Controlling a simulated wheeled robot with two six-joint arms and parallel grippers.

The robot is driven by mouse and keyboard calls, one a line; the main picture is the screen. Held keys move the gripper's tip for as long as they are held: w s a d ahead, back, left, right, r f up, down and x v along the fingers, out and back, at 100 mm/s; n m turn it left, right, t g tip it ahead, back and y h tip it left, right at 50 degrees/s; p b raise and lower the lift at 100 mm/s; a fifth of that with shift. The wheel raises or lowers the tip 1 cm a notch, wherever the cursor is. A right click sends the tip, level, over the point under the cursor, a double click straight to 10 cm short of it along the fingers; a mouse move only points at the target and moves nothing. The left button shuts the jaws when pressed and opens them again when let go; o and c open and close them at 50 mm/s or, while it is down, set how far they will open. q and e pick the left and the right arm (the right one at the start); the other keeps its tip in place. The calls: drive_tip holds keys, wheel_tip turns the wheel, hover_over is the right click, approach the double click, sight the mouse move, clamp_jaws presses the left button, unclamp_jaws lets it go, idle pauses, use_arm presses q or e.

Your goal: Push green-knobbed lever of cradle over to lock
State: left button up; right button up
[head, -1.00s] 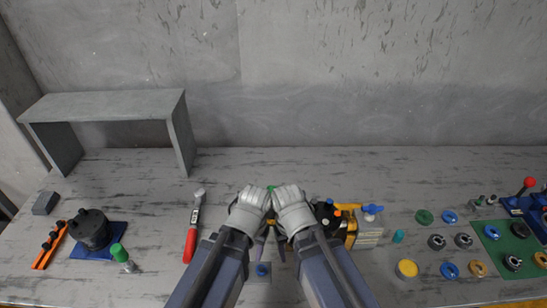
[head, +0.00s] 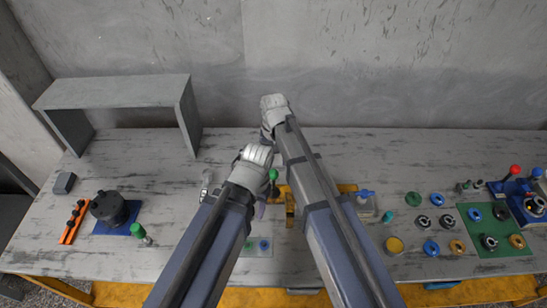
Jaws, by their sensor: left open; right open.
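The green knob (head: 273,174) of the lever shows just right of my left gripper. The yellow-orange cradle (head: 290,207) lies beside and below the knob, partly hidden by my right forearm. My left gripper (head: 262,200) is open, its white wrist close to the knob; its fingers are mostly hidden, so I cannot tell whether they touch the lever. My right gripper (head: 267,135) is open and farther back, beyond the knob near the wall side of the table. The lever's shaft and most of the cradle are hidden by my arms.
A dark motor part on a blue base (head: 112,228) stands at the left. A blue-handled valve block (head: 366,205) is right of the cradle. Several rings lie at the right, some on a green mat (head: 482,251).

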sight(273, 171)
drive_tip(key=shift+f+b, duration=4.05)
drive_tip(key=shift+f, duration=0.2)
drive_tip(key=c, duration=0.8)
drive_tip(key=shift+c, duration=0.2)
